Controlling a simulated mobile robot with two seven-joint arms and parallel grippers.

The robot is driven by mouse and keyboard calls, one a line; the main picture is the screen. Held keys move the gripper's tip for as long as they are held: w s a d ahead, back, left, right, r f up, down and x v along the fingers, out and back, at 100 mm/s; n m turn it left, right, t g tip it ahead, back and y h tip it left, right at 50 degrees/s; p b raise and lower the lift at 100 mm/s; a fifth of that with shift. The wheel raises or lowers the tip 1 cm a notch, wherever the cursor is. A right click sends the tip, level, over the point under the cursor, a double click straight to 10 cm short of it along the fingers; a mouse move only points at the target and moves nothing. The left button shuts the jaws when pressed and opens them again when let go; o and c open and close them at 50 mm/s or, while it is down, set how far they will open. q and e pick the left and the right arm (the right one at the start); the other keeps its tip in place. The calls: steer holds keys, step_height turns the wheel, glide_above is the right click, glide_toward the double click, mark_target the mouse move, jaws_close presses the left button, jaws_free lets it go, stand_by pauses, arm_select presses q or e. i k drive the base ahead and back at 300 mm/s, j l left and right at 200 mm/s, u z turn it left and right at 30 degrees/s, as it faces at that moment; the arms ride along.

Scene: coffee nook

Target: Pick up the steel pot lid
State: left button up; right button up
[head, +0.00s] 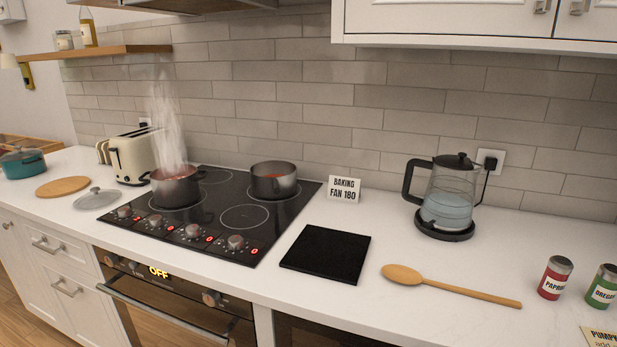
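The steel pot lid (96,198) lies flat on the white counter, left of the hob. It is a round grey disc with a small knob on top. Its right edge is close to the hob's left edge. Neither of my grippers shows in the head view.
A steaming pot (175,187) and a second pot (274,180) stand on the black hob (205,236). Left of the hob are a cream toaster (133,158), a round wooden board (63,187) and a teal pot (23,163). A kettle (447,200) and wooden spoon (450,287) are right.

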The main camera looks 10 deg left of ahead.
mark_target(98, 198)
steer(key=u, duration=1.4)
steer(key=i+j+u, duration=0.4)
steer(key=i+u, duration=0.35)
steer(key=i, duration=0.25)
steer(key=i+j+u, duration=0.1)
steer(key=i, duration=0.5)
steer(key=i+j, duration=0.1)
steer(key=i, duration=0.5)
steer(key=i+j+z, duration=0.15)
steer(key=i+z, duration=0.3)
steer(key=i+j+z, duration=0.25)
steer(key=z, duration=0.2)
steer(key=i+j, duration=0.05)
steer(key=i, duration=0.05)
